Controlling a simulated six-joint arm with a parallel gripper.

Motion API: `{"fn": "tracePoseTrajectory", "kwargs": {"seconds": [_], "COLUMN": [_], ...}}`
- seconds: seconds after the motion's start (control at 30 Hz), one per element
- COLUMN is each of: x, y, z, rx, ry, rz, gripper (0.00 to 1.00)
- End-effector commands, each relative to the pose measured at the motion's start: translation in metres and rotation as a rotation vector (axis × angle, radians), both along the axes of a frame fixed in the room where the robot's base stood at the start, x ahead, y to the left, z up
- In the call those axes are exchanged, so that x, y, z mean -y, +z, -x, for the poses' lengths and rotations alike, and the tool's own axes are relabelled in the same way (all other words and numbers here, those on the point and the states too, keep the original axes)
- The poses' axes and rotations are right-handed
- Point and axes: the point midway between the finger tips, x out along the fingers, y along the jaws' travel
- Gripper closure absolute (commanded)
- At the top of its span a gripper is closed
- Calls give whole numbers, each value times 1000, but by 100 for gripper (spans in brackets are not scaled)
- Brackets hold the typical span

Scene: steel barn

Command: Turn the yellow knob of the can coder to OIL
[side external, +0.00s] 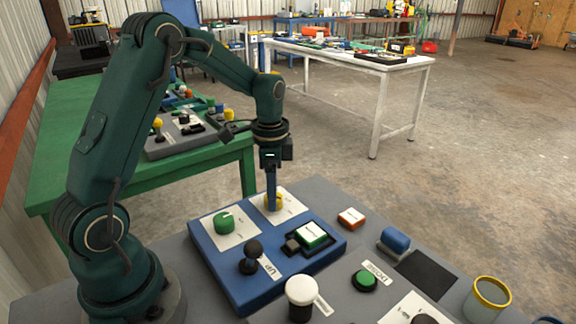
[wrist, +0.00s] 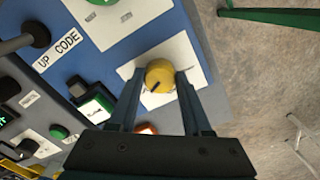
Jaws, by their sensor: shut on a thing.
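The yellow knob (side external: 279,201) sits on a white label plate (side external: 291,206) at the back corner of the blue can coder panel (side external: 214,262). In the wrist view the yellow knob (wrist: 160,72) stands between my two fingers, and a dark pointer line on it points to the lower left. My gripper (side external: 271,207) comes down from above and is shut on the knob; in the wrist view my gripper (wrist: 159,74) has one finger on each side of it. The plate's lettering is too small and partly hidden, so I cannot read OIL.
The panel also bears a green knob (side external: 225,221), a black-balled lever (side external: 252,254) beside an UP CODE label, and a green-and-white switch (side external: 312,236). An orange-and-white switch (side external: 351,217), a blue part (side external: 395,239) and a yellow-rimmed cup (side external: 489,298) are on the grey table.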

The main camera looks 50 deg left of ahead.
Motion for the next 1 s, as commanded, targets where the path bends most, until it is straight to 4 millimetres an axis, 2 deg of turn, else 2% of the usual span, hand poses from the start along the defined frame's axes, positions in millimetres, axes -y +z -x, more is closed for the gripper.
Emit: {"fn": "tracePoseTrajectory", "kwargs": {"seconds": [0.2,0.23,0.3,0.67,1.0], "x": [0,0,0,0,0], "y": [2,2,1,4,45], "z": [-1,-1,-1,-1,-1], "rx": [4,4,4,3,6], "ry": [-1,-1,-1,0,-1], "rz": [-1,-1,-1,-1,-2], "gripper": [100,47,21,21,21]}}
